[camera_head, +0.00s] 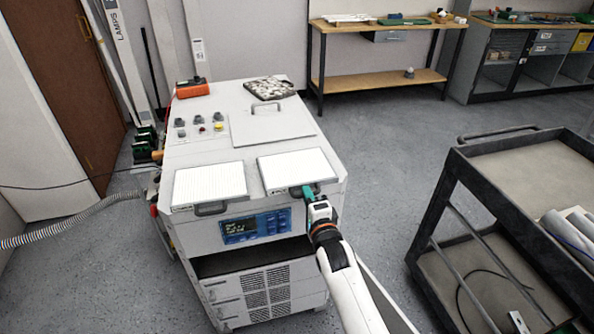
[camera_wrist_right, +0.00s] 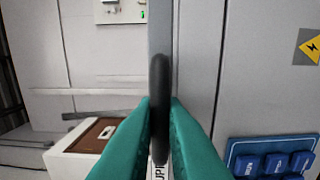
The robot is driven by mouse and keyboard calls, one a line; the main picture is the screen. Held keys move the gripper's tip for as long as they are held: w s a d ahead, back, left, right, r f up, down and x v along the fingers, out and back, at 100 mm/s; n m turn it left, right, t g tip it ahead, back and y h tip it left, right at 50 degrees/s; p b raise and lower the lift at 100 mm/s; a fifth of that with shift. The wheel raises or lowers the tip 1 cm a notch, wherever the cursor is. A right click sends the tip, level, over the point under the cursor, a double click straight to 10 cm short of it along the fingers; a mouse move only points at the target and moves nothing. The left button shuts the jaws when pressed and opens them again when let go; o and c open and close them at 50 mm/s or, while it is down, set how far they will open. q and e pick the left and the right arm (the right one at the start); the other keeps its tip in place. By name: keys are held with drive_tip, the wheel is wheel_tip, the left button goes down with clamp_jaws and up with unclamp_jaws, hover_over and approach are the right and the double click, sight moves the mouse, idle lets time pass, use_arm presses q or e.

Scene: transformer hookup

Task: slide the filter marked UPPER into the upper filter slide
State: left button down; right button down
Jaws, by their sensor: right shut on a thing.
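A white pleated filter (camera_head: 294,168) lies flat at the top front right of the white cabinet. My right gripper (camera_head: 308,191), with teal fingers, is shut on its dark front handle. In the right wrist view the gripper (camera_wrist_right: 159,115) closes on the handle (camera_wrist_right: 159,80) from both sides, and a label beginning "UP" (camera_wrist_right: 159,172) shows between the fingers. I cannot tell whether the filter is lifted. A second white filter (camera_head: 209,184) with a grey handle lies to its left. A wide dark opening (camera_head: 245,258) is in the cabinet front; I cannot tell if it is a filter slide. My left gripper is out of view.
A blue control panel (camera_head: 255,227) is on the cabinet front above the dark opening. A lidded panel (camera_head: 272,126), knobs, an orange box (camera_head: 193,88) and a dark tray (camera_head: 268,88) are on top. A dark cart (camera_head: 500,150) stands at the right. A hose (camera_head: 70,230) lies left.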

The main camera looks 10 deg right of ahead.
drive_tip(key=shift+s+d+p, duration=0.1)
drive_tip(key=shift+s+p, duration=0.9)
drive_tip(key=shift+s, duration=0.45)
drive_tip(key=shift+s, duration=0.2)
drive_tip(key=c, duration=1.4)
unclamp_jaws()
drive_tip(key=shift+o, duration=0.4)
drive_tip(key=s+p, duration=0.4)
drive_tip(key=s, duration=0.3)
drive_tip(key=shift+d, duration=0.15)
